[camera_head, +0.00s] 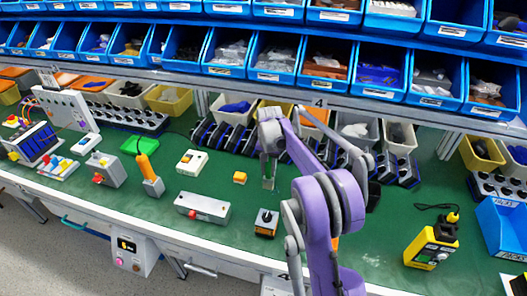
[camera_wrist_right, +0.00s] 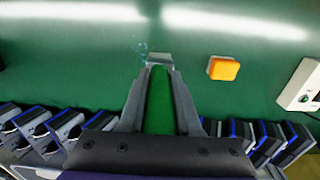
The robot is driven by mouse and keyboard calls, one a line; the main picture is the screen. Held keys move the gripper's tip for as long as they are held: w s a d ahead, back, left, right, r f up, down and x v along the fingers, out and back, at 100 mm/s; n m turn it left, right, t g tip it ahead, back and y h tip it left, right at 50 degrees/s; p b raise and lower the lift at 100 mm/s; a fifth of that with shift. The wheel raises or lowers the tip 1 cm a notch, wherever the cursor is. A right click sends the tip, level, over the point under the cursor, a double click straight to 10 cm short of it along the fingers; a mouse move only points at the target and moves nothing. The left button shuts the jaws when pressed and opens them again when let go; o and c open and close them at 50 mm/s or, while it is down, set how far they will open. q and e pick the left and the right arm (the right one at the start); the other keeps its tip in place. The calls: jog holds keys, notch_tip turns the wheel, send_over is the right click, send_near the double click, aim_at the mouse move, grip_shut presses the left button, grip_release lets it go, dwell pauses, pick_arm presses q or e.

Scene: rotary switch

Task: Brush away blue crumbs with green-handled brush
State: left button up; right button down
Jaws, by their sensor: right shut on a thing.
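My right gripper (camera_head: 269,158) is over the green table, shut on the green-handled brush (camera_head: 269,183). In the right wrist view, the green handle (camera_wrist_right: 159,112) lies between the two dark fingers of the right gripper (camera_wrist_right: 159,76). The brush's grey end (camera_wrist_right: 158,59) sticks out just past the fingertips, close to the table; I cannot tell whether it touches. Small faint blue crumbs (camera_wrist_right: 142,48) lie on the green surface beside the brush end, to its left in that view. The crumbs are too small to make out in the head view. My left gripper is not in view.
An orange block (camera_head: 240,178) lies near the brush. A rotary switch box (camera_head: 266,222) and a grey box with a red button (camera_head: 202,207) stand nearer the front edge. A row of dark blue-edged holders (camera_head: 225,137) stands behind, under shelves of blue bins (camera_head: 225,56).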

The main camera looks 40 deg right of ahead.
notch_tip(320, 180, up, 2)
jog(key=shift+w+a, duration=0.1)
jog(key=shift+s+d+r+p, duration=0.15)
jog(key=shift+r+p, duration=0.25)
jog(key=shift+r, duration=0.2)
jog(key=shift+s+d+r+p, duration=0.1)
jog(key=shift+r+p, duration=0.25)
jog(key=shift+r, duration=0.2)
jog(key=shift+a+r+p, duration=0.1)
jog(key=shift+r+p, duration=0.75)
jog(key=shift+r, duration=1.05)
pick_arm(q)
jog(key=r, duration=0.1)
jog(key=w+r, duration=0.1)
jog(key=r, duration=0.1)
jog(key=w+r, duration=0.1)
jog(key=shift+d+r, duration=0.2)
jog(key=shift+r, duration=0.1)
